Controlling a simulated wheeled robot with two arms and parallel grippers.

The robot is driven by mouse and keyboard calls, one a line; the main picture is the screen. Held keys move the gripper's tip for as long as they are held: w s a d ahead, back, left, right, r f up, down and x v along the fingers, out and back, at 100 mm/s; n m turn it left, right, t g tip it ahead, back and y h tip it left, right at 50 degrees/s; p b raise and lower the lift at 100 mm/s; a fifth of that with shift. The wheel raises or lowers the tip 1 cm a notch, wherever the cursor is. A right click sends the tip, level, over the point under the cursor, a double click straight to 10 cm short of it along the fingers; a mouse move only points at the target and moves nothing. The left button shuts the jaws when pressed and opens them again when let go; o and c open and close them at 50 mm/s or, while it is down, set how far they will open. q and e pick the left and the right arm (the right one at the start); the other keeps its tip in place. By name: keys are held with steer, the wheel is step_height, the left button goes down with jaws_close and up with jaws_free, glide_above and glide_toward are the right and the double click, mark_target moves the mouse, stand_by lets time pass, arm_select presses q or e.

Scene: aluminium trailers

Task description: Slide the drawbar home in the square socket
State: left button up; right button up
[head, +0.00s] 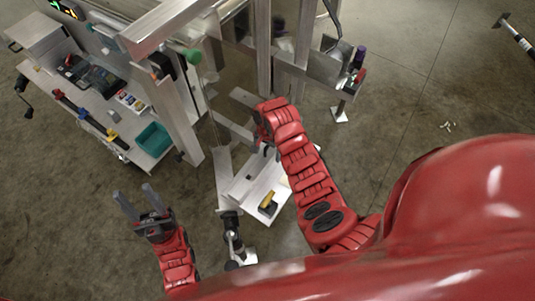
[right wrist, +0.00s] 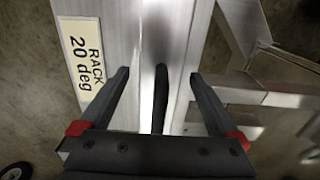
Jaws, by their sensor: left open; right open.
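An aluminium bar (head: 223,178), which looks like the drawbar, stands low in the middle of the head view, with a dark fitting at its near end. I cannot make out the square socket for certain. My right gripper (head: 236,112) is open among the aluminium frame members. In the right wrist view its fingers (right wrist: 160,85) stand apart on either side of a dark rod (right wrist: 160,95), above an aluminium surface (right wrist: 138,60). I cannot tell whether they touch the rod. My left gripper (head: 137,203) is open and empty over bare floor at the lower left.
A label (right wrist: 83,50) reads "RACK 20 deg". The aluminium frame (head: 170,100) rises at the upper middle. A workbench (head: 52,72) with tools and a teal bin (head: 154,140) stands left. A yellow-black item (head: 268,203) lies on a pale platform (head: 250,190). Floor at right is mostly clear.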

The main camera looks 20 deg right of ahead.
steer(key=shift+f, duration=0.7)
jaws_close()
